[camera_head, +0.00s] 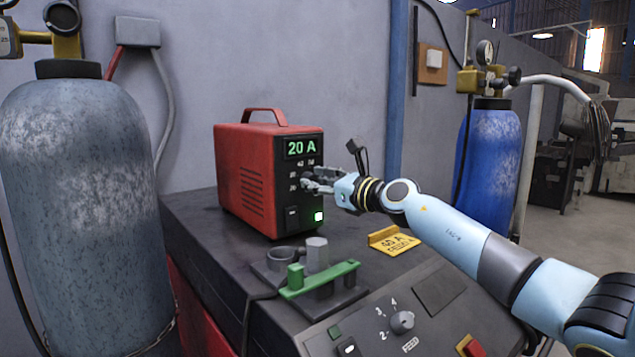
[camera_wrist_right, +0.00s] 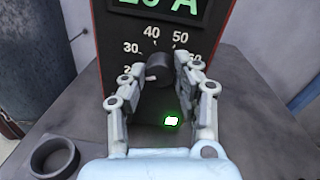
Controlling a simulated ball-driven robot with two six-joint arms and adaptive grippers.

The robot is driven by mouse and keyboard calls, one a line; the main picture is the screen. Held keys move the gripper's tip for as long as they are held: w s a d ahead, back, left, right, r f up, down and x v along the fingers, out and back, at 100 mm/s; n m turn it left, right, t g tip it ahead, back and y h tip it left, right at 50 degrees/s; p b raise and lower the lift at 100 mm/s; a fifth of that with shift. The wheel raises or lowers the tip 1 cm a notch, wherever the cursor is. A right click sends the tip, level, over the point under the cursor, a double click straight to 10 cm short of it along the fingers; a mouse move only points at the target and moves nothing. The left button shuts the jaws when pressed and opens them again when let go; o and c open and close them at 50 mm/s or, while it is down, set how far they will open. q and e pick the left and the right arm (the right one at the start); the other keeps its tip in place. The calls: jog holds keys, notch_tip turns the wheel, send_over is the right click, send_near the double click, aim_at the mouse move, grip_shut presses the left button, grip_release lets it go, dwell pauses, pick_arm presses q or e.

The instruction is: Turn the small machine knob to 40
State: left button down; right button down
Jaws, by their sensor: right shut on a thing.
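The small machine (camera_head: 262,180) is a red box with a black front and a top handle, standing on the dark bench. Its green display (camera_head: 301,148) reads 20 A. My right gripper (camera_head: 311,183) is at its front. In the wrist view its fingers are shut on the dark round knob (camera_wrist_right: 160,68), one on each side. Scale numbers 30, 40 and 50 show around the knob; others are partly covered by the fingers. A yellow plate (camera_head: 392,241) reads 40 A. My left gripper is out of view.
A holder with a green bar (camera_head: 320,279) and a grey post stands in front of the machine. A larger feed dial (camera_head: 402,322) sits on the sloped panel. Gas cylinders stand at left (camera_head: 75,190) and right (camera_head: 488,165). A cup-like ring (camera_wrist_right: 54,158) is low left.

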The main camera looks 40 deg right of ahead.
jog(key=shift+m+p, duration=0.7)
jog(key=shift+m, duration=1.2)
jog(key=m+p, duration=0.1)
jog(key=m, duration=0.4)
jog(key=shift+d+m+t+h+p, duration=0.1)
jog(key=shift+m+t+h+p, duration=0.2)
jog(key=shift+m+p, duration=0.1)
jog(key=m+p, duration=0.1)
jog(key=m, duration=0.3)
jog(key=shift+f+m, duration=0.1)
jog(key=shift+m, duration=0.3)
jog(key=shift+f+m+h+p, duration=0.1)
jog(key=shift+m+h+p, duration=0.2)
jog(key=shift+m+p, duration=1.2)
jog(key=shift+m+b, duration=0.6)
jog(key=shift+m, duration=0.1)
jog(key=c, duration=1)
grip_release()
jog(key=shift+s, duration=0.15)
jog(key=s, duration=0.7)
jog(key=s+d+f, duration=0.1)
jog(key=s, duration=0.3)
jog(key=shift+s, duration=0.3)
